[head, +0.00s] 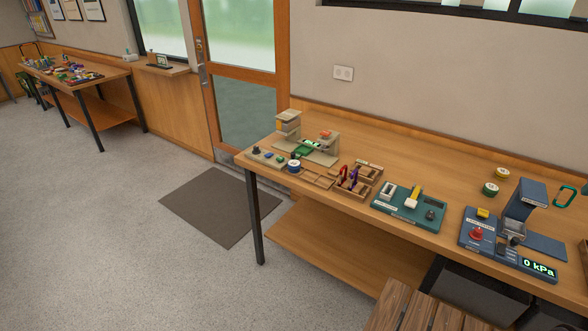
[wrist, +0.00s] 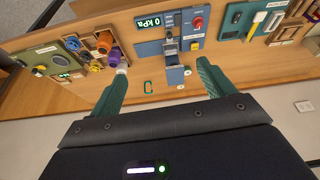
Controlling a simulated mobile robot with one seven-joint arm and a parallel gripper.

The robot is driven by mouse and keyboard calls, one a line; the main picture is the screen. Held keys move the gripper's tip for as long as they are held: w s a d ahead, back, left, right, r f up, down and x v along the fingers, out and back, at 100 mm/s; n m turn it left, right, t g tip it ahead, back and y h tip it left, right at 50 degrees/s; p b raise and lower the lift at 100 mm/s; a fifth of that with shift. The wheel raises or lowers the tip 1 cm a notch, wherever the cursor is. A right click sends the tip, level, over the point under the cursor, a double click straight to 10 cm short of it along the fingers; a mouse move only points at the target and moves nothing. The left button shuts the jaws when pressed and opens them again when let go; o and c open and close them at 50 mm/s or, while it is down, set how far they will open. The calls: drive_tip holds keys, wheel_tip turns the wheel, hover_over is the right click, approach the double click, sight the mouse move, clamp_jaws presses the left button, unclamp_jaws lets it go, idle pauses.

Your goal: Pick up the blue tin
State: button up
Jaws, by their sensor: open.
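A small round blue tin with a pale top (head: 293,166) stands near the left front part of the long wooden table, beside a grey board with small parts. I do not make it out in the wrist view. My gripper (wrist: 162,66) shows only in the wrist view. Its two green fingers are wide apart with nothing held between them. It is over the table near the blue press with the 0 kPa display (wrist: 150,22), well away from the tin.
In the head view, the table (head: 420,160) also bears a green board (head: 409,206), wooden trays (head: 357,188), the blue press (head: 512,236) and two more round tins (head: 490,188). A wooden slatted top (head: 420,308) stands in front. The floor to the left is open.

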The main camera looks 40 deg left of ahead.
drive_tip(key=w+a+r+n+g+y, duration=0.1)
drive_tip(key=w+a+r+n, duration=0.15)
drive_tip(key=w+a, duration=0.6)
drive_tip(key=w+a+r+n, duration=0.2)
drive_tip(key=w+a+r, duration=0.2)
drive_tip(key=w+a, duration=0.4)
drive_tip(key=w+a+f+n, duration=0.1)
drive_tip(key=w+a, duration=0.3)
drive_tip(key=a, duration=0.4)
drive_tip(key=w+a+f+n+g, duration=0.1)
drive_tip(key=w+a, duration=0.3)
drive_tip(key=a, duration=0.3)
drive_tip(key=w+a+f+n, duration=0.2)
drive_tip(key=w+a, duration=0.2)
drive_tip(key=a, duration=0.4)
drive_tip(key=n+g, duration=0.2)
drive_tip(key=n, duration=0.5)
hover_over(294, 163)
wheel_tip(294, 163, down, 26)
drive_tip(key=shift+m, duration=0.25)
wheel_tip(294, 163, down, 10)
drive_tip(key=shift+f, duration=0.1)
drive_tip(key=c, duration=1.1)
